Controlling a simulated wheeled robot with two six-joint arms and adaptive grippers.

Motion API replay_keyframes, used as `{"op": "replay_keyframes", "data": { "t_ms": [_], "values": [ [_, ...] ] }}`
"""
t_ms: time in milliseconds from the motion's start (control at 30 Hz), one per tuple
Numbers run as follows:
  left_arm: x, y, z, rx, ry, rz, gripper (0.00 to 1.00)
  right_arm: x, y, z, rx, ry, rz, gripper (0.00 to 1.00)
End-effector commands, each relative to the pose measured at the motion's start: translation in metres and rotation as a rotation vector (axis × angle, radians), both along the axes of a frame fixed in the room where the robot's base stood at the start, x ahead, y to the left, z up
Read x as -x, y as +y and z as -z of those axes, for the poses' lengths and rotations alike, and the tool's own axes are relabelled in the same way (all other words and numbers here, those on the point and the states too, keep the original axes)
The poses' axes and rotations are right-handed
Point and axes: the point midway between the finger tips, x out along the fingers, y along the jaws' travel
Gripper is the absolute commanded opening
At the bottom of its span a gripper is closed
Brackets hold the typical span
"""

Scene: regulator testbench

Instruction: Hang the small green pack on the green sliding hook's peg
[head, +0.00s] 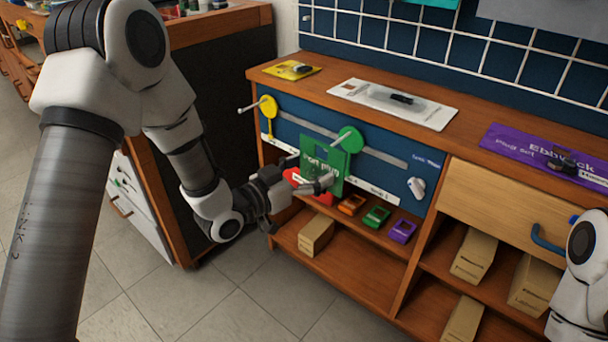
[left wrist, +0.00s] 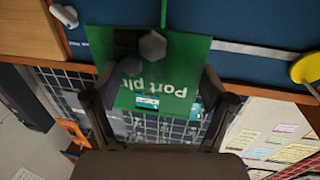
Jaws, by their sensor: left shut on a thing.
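The small green pack (head: 325,160), lettered "Port plug", is held by my left gripper (head: 328,183), which is shut on its lower part. In the left wrist view the pack (left wrist: 180,60) shows inverted between the fingers (left wrist: 160,98). The green sliding hook (head: 350,138) has a round disc on the grey rail. I cannot tell whether the pack touches the peg. A green stem (left wrist: 164,14) shows beyond the pack in the left wrist view.
A yellow hook (head: 268,106) with its own peg stands left on the blue panel (head: 395,178). A white knob (head: 416,187) is at right. Coloured bins (head: 377,216) line the shelf below. The cabinet top carries a yellow pack (head: 292,70) and a white pack (head: 440,114).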

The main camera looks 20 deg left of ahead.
Motion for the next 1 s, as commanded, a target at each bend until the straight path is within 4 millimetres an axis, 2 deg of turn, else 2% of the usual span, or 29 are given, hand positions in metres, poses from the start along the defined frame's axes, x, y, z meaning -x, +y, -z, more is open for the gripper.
{"op": "replay_keyframes", "data": {
  "t_ms": [500, 1000],
  "values": [
    [-0.032, -0.012, 0.006, 0.0, 0.0, 0.001, 0.46, 0.0, 0.0, 0.005, 0.0, 0.0, 0.0, 0.4],
    [-0.036, -0.013, 0.008, 0.0, 0.0, 0.0, 0.46, 0.0, 0.0, 0.004, 0.0, 0.0, 0.0, 0.4]
  ]
}}
